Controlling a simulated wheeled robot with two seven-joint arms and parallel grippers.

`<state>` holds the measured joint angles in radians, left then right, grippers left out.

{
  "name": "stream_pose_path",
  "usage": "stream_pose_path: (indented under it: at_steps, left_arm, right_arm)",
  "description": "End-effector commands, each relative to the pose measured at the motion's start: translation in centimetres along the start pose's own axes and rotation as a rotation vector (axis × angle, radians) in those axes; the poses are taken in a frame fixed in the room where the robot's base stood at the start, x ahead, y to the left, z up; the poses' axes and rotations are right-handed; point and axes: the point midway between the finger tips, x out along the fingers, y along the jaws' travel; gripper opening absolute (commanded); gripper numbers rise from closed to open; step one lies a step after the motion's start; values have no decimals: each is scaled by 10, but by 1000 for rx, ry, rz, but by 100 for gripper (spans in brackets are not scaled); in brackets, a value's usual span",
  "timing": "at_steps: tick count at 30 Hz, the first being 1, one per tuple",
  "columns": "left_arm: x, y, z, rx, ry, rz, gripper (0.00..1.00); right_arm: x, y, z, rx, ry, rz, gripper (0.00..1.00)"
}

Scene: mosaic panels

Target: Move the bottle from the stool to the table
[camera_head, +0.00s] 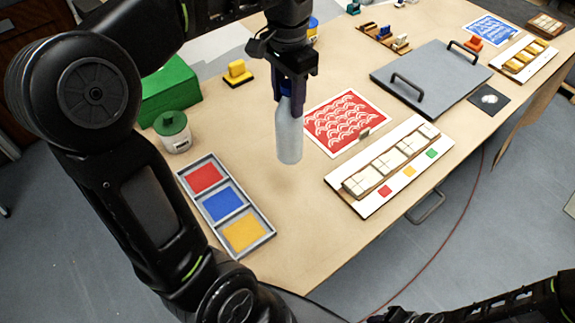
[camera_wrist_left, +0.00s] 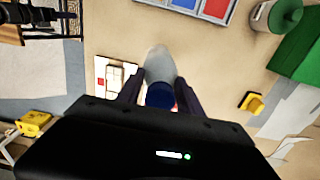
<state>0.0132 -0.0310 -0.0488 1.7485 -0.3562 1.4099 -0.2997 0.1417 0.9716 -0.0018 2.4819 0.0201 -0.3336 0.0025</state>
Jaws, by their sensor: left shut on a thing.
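The bottle (camera_head: 289,136) is pale grey-white and hangs upright from my left gripper (camera_head: 291,92), over the wooden table (camera_head: 247,183). The left gripper is shut on it near its top. In the left wrist view the bottle's blue cap (camera_wrist_left: 160,95) sits between the two fingers (camera_wrist_left: 160,92), with the pale body beyond it. A soft shadow lies on the table below the bottle, which seems to be a little above the surface. The stool is not clearly seen. Part of my right arm shows at the lower right of the head view, but its gripper cannot be made out.
A tray with red, blue and yellow squares (camera_head: 267,234) lies front left. A green-lidded jar (camera_head: 174,132) and green box (camera_head: 168,94) stand left. A red patterned sheet (camera_head: 349,121), tile panel (camera_head: 331,181) and grey board with handles (camera_head: 432,82) lie right.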

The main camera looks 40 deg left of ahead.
Motion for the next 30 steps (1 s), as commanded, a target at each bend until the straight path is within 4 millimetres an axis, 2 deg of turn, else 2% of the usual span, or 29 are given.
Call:
stream_pose_path:
  at_steps: [11,14,22,30]
  left_arm:
    - [2,0,0,1,0,0,0]
    - [13,1,0,3,-1,1,0]
    - [57,0,0,0,-3,0,0]
    - [62,0,0,0,0,0,0]
  right_arm:
    - [0,0,0,1,0,0,36]
    - [0,0,0,0,0,0,36]
    - [0,0,0,0,0,0,36]
    - [0,0,0,0,0,0,36]
